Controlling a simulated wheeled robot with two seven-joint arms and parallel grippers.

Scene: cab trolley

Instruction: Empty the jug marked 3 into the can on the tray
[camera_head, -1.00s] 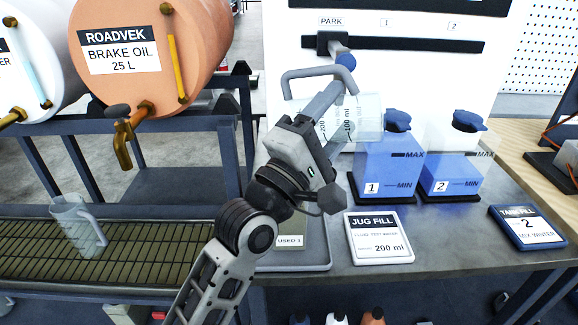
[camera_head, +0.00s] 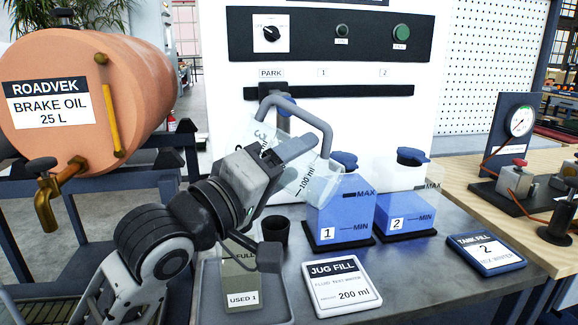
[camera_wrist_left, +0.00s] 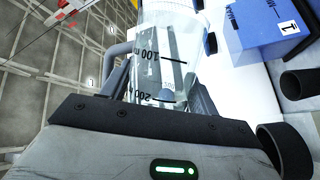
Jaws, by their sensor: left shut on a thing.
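My left gripper (camera_head: 290,158) is shut on a clear jug marked 3 (camera_head: 310,183). The jug is held tilted in the air, above and behind the tray. The can (camera_head: 240,270), labelled USED 1 with a FULL line, stands on the grey tray (camera_head: 279,308), partly behind my wrist. A black round opening (camera_head: 275,229) shows beside it. My right gripper is not in view.
Blue-filled tanks 1 (camera_head: 340,212) and 2 (camera_head: 400,207) stand to the right of the jug. A JUG FILL card (camera_head: 342,286) and a TANK FILL card (camera_head: 486,252) lie on the bench. A brake oil barrel (camera_head: 85,85) is at left.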

